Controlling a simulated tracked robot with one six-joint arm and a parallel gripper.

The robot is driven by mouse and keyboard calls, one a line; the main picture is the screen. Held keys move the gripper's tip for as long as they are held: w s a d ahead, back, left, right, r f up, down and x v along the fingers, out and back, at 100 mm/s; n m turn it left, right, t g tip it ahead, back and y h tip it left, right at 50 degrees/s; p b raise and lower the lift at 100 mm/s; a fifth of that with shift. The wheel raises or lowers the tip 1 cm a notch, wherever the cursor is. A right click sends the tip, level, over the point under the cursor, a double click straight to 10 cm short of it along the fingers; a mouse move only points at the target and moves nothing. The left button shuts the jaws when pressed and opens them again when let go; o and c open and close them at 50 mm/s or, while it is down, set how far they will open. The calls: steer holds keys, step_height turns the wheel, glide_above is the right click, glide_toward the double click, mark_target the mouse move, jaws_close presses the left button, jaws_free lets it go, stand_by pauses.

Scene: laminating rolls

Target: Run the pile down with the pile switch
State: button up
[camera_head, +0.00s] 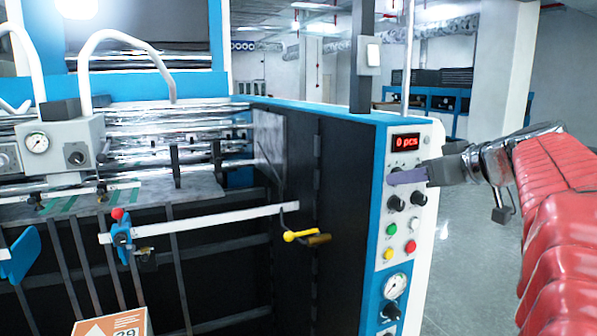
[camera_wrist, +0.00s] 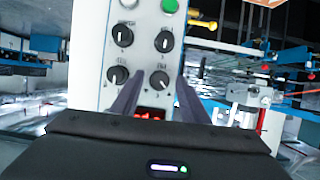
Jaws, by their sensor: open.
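The control panel (camera_head: 404,215) carries a red "0 pcs" display (camera_head: 406,142) and several black rotary knobs, including a lower-left one (camera_head: 395,203) and a lower-right one (camera_head: 418,197). I cannot read which one is the pile switch. My gripper (camera_head: 391,178) reaches in from the right in front of the upper knobs, partly covering the upper-left one. In the wrist view the panel appears inverted; my open, empty gripper (camera_wrist: 158,76) has its fingers on either side of one knob (camera_wrist: 159,80), beside another (camera_wrist: 118,75). Contact cannot be told.
A yellow-tipped lever (camera_head: 302,236) sticks out left of the panel. A box (camera_head: 110,325) shows at the bottom left.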

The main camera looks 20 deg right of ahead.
jaws_close()
steer(key=shift+d, duration=0.1)
stand_by(0.6)
steer(key=shift+m, duration=0.3)
steer(key=m+y, duration=0.1)
steer(key=m, duration=0.1)
steer(key=m+y, duration=0.3)
steer(key=shift+d+f+m+t, duration=0.15)
steer(key=shift+d+m+t, duration=0.15)
stand_by(0.4)
